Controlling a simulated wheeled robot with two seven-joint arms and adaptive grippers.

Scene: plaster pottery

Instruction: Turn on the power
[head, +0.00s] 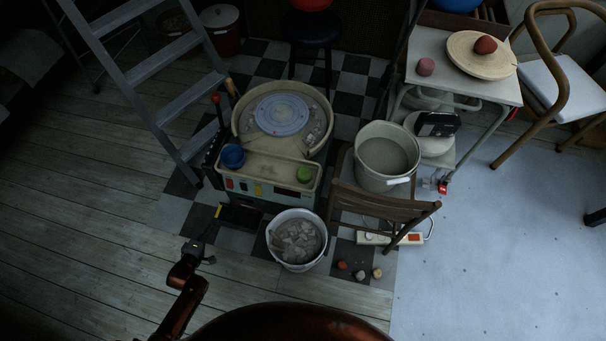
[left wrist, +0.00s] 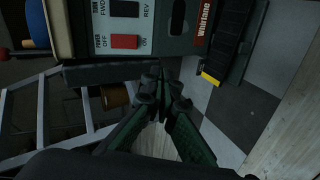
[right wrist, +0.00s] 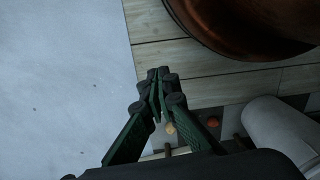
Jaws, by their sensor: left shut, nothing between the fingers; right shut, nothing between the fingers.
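The pottery wheel (head: 281,113) stands on the checkered floor, its control panel facing front. The red power switch (left wrist: 125,41) shows in the left wrist view, between the words OFF and ON; I cannot tell which side is pressed. It is small and dim on the panel in the head view (head: 229,184). My left gripper (head: 214,225) is shut and empty, in front of the wheel's left side. In the left wrist view its fingertips (left wrist: 160,75) are below and right of the switch, apart from it. My right gripper (right wrist: 158,76) is shut and empty, seen only in the right wrist view.
A black foot pedal with a yellow edge (left wrist: 209,79) is beside the panel. A white bucket of clay (head: 297,240) and a wooden chair (head: 385,204) stand to the right. A grey stepladder (head: 165,56) stands behind at left. The plank floor (head: 90,215) at left is clear.

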